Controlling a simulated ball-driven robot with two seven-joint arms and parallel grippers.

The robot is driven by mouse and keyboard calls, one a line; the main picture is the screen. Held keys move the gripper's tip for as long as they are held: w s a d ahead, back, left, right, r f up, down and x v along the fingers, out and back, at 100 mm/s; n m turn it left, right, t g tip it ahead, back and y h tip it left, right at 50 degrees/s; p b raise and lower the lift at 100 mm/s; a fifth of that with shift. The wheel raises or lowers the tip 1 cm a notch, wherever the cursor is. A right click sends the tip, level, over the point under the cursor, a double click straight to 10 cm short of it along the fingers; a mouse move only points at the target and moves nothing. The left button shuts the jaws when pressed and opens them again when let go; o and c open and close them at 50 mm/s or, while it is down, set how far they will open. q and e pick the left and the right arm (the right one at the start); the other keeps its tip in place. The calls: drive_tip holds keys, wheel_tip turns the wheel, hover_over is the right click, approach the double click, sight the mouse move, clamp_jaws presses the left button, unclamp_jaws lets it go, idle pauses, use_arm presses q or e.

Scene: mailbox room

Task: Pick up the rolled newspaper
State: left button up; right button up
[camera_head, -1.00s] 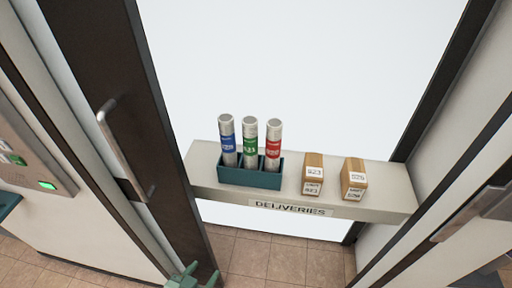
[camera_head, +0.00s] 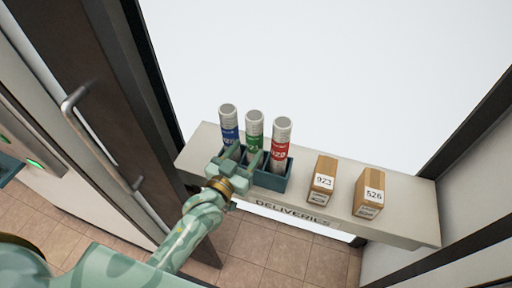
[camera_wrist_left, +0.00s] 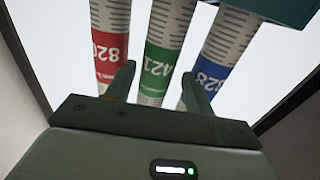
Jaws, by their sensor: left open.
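Three rolled newspapers stand upright in a teal holder (camera_head: 271,181) on the deliveries shelf. From left to right they carry a blue band (camera_head: 229,117), a green band (camera_head: 254,124) and a red band (camera_head: 281,133). My left gripper (camera_head: 239,162) is open in front of the holder, near the blue and green rolls, and hides part of their lower ends. In the left wrist view the order is reversed: red (camera_wrist_left: 110,45), green (camera_wrist_left: 158,62), blue (camera_wrist_left: 214,66). The green roll appears between the open fingers (camera_wrist_left: 158,90), beyond them. My right gripper is not in view.
Two brown parcels, 923 (camera_head: 323,180) and 526 (camera_head: 368,192), stand on the shelf (camera_head: 405,208) right of the holder. A dark door frame with a metal handle (camera_head: 85,130) is at the left. Pale walls flank the shelf at the right.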

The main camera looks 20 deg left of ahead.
sight(257, 135)
use_arm(q)
drive_tip(key=w, duration=0.3)
drive_tip(key=w+d+b, duration=0.1)
drive_tip(key=w, duration=0.2)
drive_tip(key=shift+w+d, duration=0.2)
drive_tip(key=shift+w, duration=0.2)
drive_tip(key=shift+r, duration=0.1)
drive_tip(key=c, duration=0.8)
drive_tip(key=shift+c, duration=0.2)
